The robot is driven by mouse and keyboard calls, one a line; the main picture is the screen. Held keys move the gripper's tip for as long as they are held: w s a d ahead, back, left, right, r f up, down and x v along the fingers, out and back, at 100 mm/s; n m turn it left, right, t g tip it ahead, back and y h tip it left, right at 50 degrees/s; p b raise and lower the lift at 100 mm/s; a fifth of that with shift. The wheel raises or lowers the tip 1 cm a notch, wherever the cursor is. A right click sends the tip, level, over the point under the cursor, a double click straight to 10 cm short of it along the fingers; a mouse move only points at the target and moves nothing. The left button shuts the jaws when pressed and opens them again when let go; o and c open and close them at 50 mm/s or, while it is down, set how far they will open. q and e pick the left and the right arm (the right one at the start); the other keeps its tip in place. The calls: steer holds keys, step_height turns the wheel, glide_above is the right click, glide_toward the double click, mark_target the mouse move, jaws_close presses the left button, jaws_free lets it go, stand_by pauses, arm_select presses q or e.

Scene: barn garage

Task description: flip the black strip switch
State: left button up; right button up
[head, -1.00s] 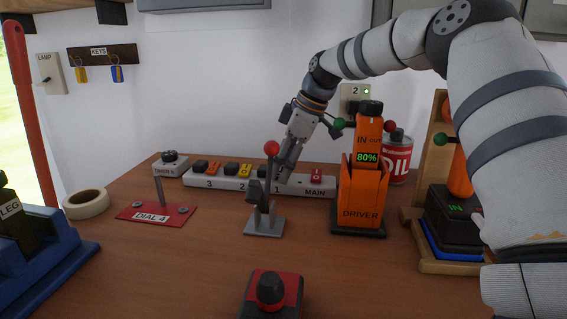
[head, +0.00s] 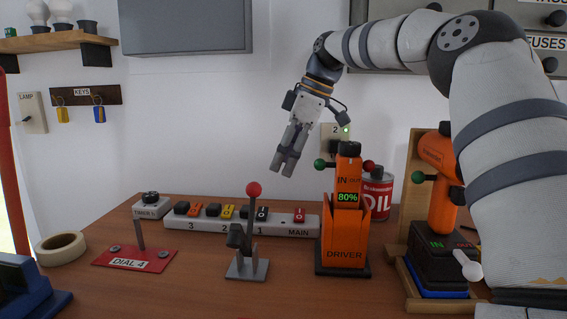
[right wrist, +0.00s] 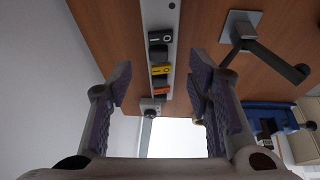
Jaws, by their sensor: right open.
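The white power strip (head: 279,226) lies along the back of the bench, marked 3, 2, 1 and MAIN. Its black switch (head: 262,214) is above the 1, between the yellow switch (head: 228,211) and the red MAIN switch (head: 299,215). In the right wrist view the black switch (right wrist: 160,37) shows an O mark. I cannot tell surely which way it is tipped. My right gripper (head: 282,167) is open and empty, fingers pointing down, in the air above the strip's right half. My left gripper is out of view.
A lever with a red ball (head: 254,190) stands in front of the strip, close to the black switch. The orange driver holder (head: 345,232) stands at the strip's right end, with an oil can (head: 376,199) behind. A red DIAL 4 plate (head: 135,258) lies front left.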

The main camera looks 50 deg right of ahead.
mark_target(265, 208)
steer(key=m, duration=0.2)
steer(key=shift+w+a+r+m+h, duration=0.1)
steer(key=shift+w+a+m+h, duration=0.05)
steer(key=shift+a+m+h, duration=0.2)
steer(key=c, duration=0.5)
steer(key=m+h, duration=0.1)
steer(key=m, duration=0.1)
steer(key=a+r+m+h, duration=0.1)
steer(key=m, duration=0.2)
steer(key=w+a+m+g+h, duration=0.1)
steer(key=m, duration=0.2)
steer(key=shift+r, duration=0.15)
jaws_close()
steer(key=w+f+m, duration=0.1)
steer(key=f+m, duration=0.1)
steer(key=f, duration=0.1)
steer(key=w+d+f+m+h, duration=0.1)
steer(key=f+m, duration=0.2)
steer(key=f, duration=0.1)
steer(key=w+f+m+h, duration=0.1)
steer(key=w+f+m, duration=0.1)
steer(key=f, duration=0.2)
steer(key=shift+d, duration=0.15)
